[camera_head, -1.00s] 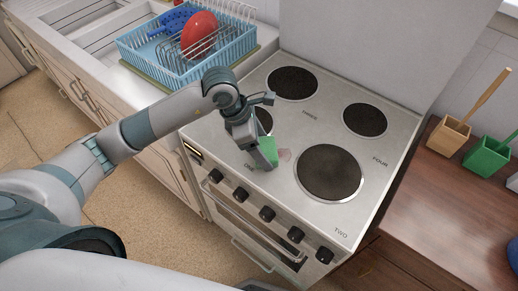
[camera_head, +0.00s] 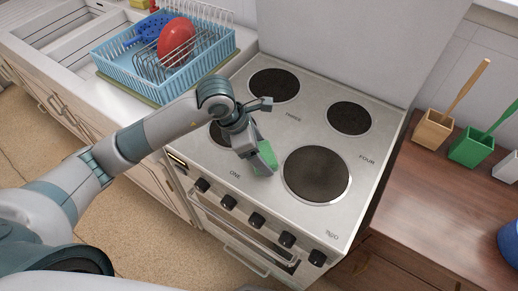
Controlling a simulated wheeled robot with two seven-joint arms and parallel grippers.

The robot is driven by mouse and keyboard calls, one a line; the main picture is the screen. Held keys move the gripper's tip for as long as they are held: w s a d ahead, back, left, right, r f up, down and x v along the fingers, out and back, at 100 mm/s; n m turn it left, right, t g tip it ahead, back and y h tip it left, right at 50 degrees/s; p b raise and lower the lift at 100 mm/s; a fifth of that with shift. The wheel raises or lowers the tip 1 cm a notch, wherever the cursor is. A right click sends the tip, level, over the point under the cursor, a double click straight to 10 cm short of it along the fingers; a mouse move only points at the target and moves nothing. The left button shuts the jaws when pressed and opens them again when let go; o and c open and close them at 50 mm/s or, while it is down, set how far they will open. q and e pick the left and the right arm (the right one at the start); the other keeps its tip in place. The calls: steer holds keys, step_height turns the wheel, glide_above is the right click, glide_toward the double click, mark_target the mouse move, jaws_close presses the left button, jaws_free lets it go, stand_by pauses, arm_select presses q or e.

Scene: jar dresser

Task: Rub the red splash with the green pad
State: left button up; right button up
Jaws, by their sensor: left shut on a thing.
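The green pad (camera_head: 267,154) is on the stove top (camera_head: 300,127), between the front-left burner and the large front-right burner (camera_head: 317,173). My left gripper (camera_head: 262,160) is shut on the pad, reaching down from the left and covering part of it. The pad appears to touch the stove surface. The red splash does not show now; the pad and gripper cover the area where a faint reddish mark showed earlier. My right gripper is not in view.
A blue dish rack (camera_head: 130,77) with a red dish (camera_head: 176,41) stands on the counter at the back left. A wooden box (camera_head: 433,131) and a green box (camera_head: 470,148) stand on the brown counter at right. Knobs line the stove front.

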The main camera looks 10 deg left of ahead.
mark_target(271, 162)
arm_select(q)
steer(key=shift+s+d+f+b, duration=0.15)
steer(key=shift+s+d, duration=0.1)
steer(key=shift+d, duration=0.3)
steer(key=shift+s+d+b, duration=0.15)
steer(key=shift+s+d, duration=0.1)
steer(key=shift+d, duration=0.25)
steer(key=shift+s+d+f, duration=0.1)
steer(key=shift+s+d, duration=0.15)
steer(key=shift+d, duration=0.15)
steer(key=c, duration=0.3)
steer(key=shift+s+d, duration=0.2)
steer(key=shift+b, duration=0.5)
steer(key=shift+c, duration=0.3)
steer(key=shift+a, duration=0.1)
